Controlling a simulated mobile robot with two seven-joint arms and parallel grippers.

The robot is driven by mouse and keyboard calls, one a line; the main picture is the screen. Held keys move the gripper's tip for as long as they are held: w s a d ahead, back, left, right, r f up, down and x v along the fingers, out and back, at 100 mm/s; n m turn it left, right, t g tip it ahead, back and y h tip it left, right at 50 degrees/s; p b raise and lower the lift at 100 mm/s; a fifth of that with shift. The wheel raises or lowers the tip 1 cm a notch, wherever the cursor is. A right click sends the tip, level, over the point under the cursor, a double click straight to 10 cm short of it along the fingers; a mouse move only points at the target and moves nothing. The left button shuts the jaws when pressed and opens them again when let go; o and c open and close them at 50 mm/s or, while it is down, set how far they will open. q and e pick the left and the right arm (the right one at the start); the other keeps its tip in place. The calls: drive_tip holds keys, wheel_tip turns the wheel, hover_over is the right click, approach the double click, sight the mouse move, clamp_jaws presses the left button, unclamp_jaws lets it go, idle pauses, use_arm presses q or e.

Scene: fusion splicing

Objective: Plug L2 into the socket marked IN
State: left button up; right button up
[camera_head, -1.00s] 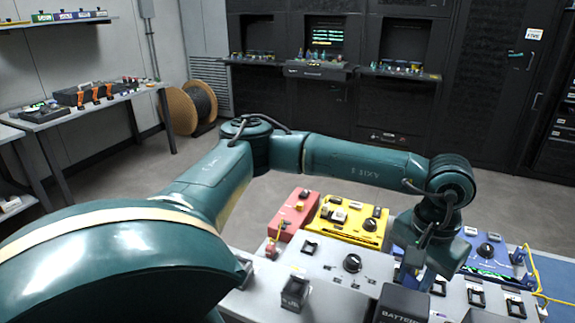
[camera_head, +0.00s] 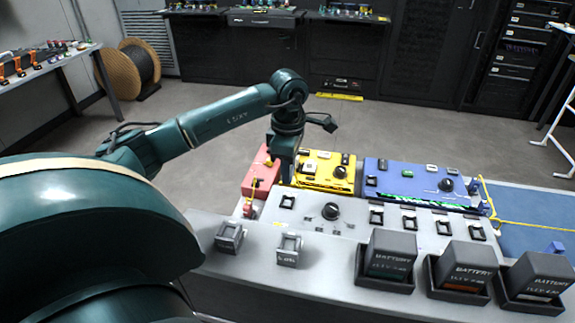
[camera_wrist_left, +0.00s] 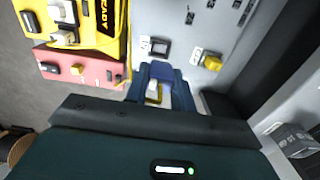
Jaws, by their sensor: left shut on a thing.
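My left gripper (camera_head: 285,172) points down beside the red box, at the left end of the grey panel (camera_head: 345,238). It is shut on a blue plug (camera_wrist_left: 160,74), which shows between its fingers in the left wrist view. A yellow piece shows beside the plug. In the head view the plug is hidden by the hand. A black square socket (camera_wrist_left: 159,47) with a small white label lies just ahead of the plug; the label cannot be read. Another socket with a yellow part (camera_wrist_left: 211,62) is to its right. My right gripper is not in view.
A red box (camera_head: 261,180), a yellow box (camera_head: 325,172) and a blue box (camera_head: 415,177) stand behind the panel. Several black batteries (camera_head: 465,265) sit at its front right. Two grey holders (camera_head: 288,248) stand front left. A yellow cable (camera_head: 520,222) lies at right.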

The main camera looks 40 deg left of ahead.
use_arm(q)
drive_tip(key=shift+a+f, duration=0.15)
drive_tip(key=shift+f, duration=0.1)
drive_tip(key=shift+f+b, duration=0.85)
drive_tip(key=shift+f, duration=0.05)
wheel_tip(320, 180, down, 4)
drive_tip(key=b, duration=0.2)
drive_tip(key=shift+r+b, duration=0.1)
drive_tip(key=shift+b, duration=0.2)
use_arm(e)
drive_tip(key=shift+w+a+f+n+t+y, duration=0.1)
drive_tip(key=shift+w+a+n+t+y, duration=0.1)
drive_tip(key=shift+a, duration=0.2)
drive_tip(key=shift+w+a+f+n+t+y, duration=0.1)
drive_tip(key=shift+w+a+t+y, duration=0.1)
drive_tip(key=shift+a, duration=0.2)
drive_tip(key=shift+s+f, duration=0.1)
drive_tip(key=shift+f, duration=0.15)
use_arm(q)
drive_tip(key=shift+f+b, duration=0.55)
drive_tip(key=shift+f, duration=0.1)
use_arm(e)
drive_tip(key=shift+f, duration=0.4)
use_arm(q)
drive_tip(key=o, duration=1)
